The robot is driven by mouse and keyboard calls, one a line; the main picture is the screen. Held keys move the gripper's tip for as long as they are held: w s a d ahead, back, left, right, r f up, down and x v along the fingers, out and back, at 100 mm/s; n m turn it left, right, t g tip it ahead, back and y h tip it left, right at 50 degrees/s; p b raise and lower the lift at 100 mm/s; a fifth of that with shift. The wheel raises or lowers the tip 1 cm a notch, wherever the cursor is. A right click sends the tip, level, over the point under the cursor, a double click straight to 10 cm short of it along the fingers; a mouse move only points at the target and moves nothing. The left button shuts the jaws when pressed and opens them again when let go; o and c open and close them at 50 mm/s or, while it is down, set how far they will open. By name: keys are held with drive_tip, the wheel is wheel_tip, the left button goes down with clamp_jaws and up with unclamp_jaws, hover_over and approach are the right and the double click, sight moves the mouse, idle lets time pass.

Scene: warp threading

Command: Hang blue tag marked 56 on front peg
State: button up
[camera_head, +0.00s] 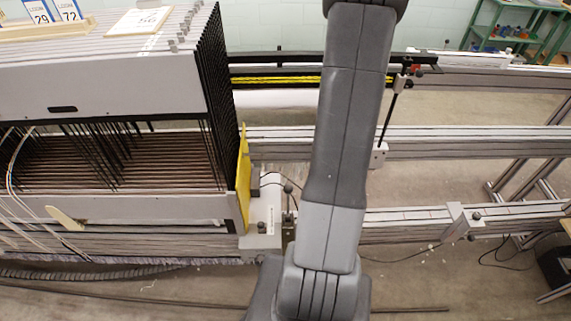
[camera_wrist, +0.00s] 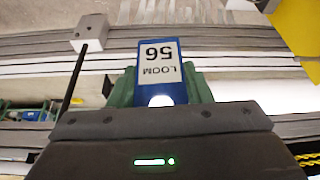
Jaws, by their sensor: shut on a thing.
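The blue tag (camera_wrist: 160,62) has a white label reading LOOM 56, upside down in the wrist view. My gripper (camera_wrist: 160,84) is shut on it, with green fingers behind and to both sides of the tag. A white spot, perhaps a hole, shows on the blue part nearest my gripper. In the head view my arm hides both the gripper and this tag. I cannot make out the front peg for certain in either view.
Blue-and-white tags marked 29 (camera_head: 38,12) and 72 (camera_head: 68,10) stand at the top left by a wooden tray (camera_head: 45,31). The loom (camera_head: 100,88) fills the left, with a yellow plate (camera_head: 243,180) at its right end. Long rails (camera_head: 450,140) run right.

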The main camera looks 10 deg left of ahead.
sight(262, 154)
drive_tip(key=shift+s+a+f+n+g+y+b, duration=0.65)
drive_tip(key=shift+s+a+f+n+b, duration=1.15)
drive_tip(key=shift+a+b, duration=2)
drive_tip(key=shift+s+a+f+n+g+y+b, duration=0.4)
drive_tip(key=shift+s+a+f+n+g+b, duration=0.5)
drive_tip(key=shift+a+f+n+b, duration=2.75)
drive_tip(key=shift+s+a+f+n+g+y+b, duration=0.2)
drive_tip(key=shift+s+a+n+g+y+b, duration=0.4)
drive_tip(key=shift+s+a+n+b, duration=3.2)
drive_tip(key=w+a+f+m+p, duration=0.1)
drive_tip(key=w+a+m, duration=0.3)
drive_tip(key=a, duration=0.1)
drive_tip(key=shift+w+p, duration=0.15)
drive_tip(key=shift+p, duration=0.15)
drive_tip(key=shift+f+m, duration=0.1)
drive_tip(key=shift+m, duration=0.15)
drive_tip(key=o, duration=1)
drive_tip(key=shift+o, duration=0.2)
